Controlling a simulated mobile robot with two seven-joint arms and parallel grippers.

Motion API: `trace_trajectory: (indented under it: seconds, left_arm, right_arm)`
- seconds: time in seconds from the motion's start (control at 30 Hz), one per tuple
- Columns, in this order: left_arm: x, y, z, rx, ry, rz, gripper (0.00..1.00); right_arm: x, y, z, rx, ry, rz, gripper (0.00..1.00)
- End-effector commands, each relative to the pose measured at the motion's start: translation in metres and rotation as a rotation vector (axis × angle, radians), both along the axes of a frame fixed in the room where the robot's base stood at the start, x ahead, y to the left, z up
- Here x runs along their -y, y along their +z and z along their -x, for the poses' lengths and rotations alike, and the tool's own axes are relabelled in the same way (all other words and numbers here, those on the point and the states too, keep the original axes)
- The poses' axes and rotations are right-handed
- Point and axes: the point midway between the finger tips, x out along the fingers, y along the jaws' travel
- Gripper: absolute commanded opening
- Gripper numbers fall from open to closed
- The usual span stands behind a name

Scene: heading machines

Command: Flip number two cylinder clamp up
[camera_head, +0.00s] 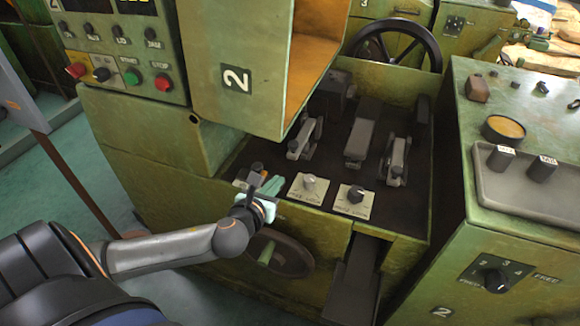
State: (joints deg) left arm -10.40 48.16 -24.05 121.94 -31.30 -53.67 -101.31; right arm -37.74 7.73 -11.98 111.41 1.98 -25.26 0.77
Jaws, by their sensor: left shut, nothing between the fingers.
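The green machine with a white "2" label (236,79) stands in the middle of the head view. Its dark recess holds clamp-like levers: a left one (304,139), a broad middle one (358,142) and a right one (397,160). I cannot tell which is the cylinder clamp. My left gripper (260,173) is shut and empty at the recess's front left edge, left of the knobs. It partly covers the panel there, and contact is unclear. My right gripper is not in view.
A white knob (310,182) and a black knob (356,194) sit on pale plates at the recess front. The open green cover (228,40) overhangs the recess at left. A control panel with buttons (163,83) is upper left. A green cabinet (520,220) stands right.

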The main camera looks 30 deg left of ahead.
Motion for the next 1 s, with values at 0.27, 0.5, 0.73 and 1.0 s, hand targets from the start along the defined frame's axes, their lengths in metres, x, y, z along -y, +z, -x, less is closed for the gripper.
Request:
trace_trajectory:
  seconds: [0.27, 0.5, 0.73, 1.0]
  left_arm:
    - [-0.004, -0.005, -0.014, 0.002, 0.002, 0.000, 0.00]
    - [-0.013, -0.020, -0.054, 0.003, 0.003, 0.000, 0.00]
    - [-0.020, -0.030, -0.082, 0.001, 0.001, 0.000, 0.00]
    - [-0.022, -0.034, -0.092, -0.001, -0.001, 0.001, 0.00]
  right_arm:
    - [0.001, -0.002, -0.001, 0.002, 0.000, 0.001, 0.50]
    - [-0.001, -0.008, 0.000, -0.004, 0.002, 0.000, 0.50]
    - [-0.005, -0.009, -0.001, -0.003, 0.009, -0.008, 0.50]
    - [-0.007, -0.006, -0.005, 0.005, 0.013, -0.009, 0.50]
